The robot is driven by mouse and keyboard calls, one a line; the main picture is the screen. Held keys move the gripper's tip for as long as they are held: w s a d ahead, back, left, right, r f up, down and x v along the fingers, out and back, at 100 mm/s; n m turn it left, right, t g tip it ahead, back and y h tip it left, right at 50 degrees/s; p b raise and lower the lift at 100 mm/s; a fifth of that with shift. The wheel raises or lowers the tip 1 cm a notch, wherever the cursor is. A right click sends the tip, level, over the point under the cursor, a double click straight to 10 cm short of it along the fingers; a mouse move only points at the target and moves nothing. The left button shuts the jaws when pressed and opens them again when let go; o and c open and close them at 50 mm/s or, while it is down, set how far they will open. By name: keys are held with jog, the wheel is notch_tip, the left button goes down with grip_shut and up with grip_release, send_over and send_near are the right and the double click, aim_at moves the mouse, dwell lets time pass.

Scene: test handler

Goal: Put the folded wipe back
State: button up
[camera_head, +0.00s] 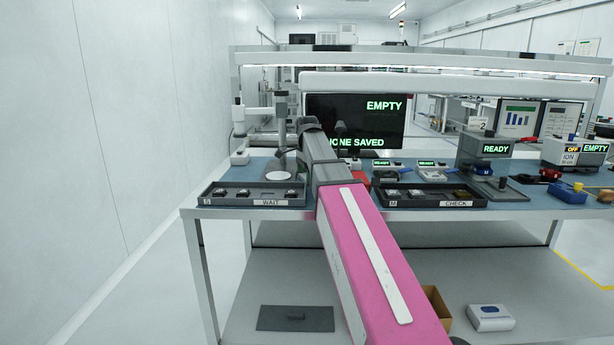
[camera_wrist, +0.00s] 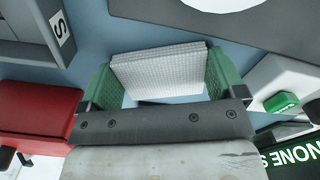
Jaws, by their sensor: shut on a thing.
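The folded wipe (camera_wrist: 158,72) is a white, textured, layered pad. In the wrist view it sits between the two green-padded fingers of my gripper (camera_wrist: 160,82), which is shut on it. The wipe is over the blue bench mat (camera_wrist: 180,28); I cannot tell whether it touches the mat. In the head view my arm reaches over the bench toward the microscope, and the wipe and fingertips cannot be made out there.
A red box (camera_wrist: 38,108) is left of my gripper in the wrist view. A white device with a green button (camera_wrist: 281,101) is to the right. The WAIT tray (camera_head: 238,203) and CHECK tray (camera_head: 487,203) line the bench front, with a monitor (camera_head: 375,112) behind.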

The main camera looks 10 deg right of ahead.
jog(key=shift+f, duration=0.15)
jog(key=o, duration=0.6)
notch_tip(320, 180, up, 12)
jog(key=shift+r, duration=0.2)
dwell(0.4)
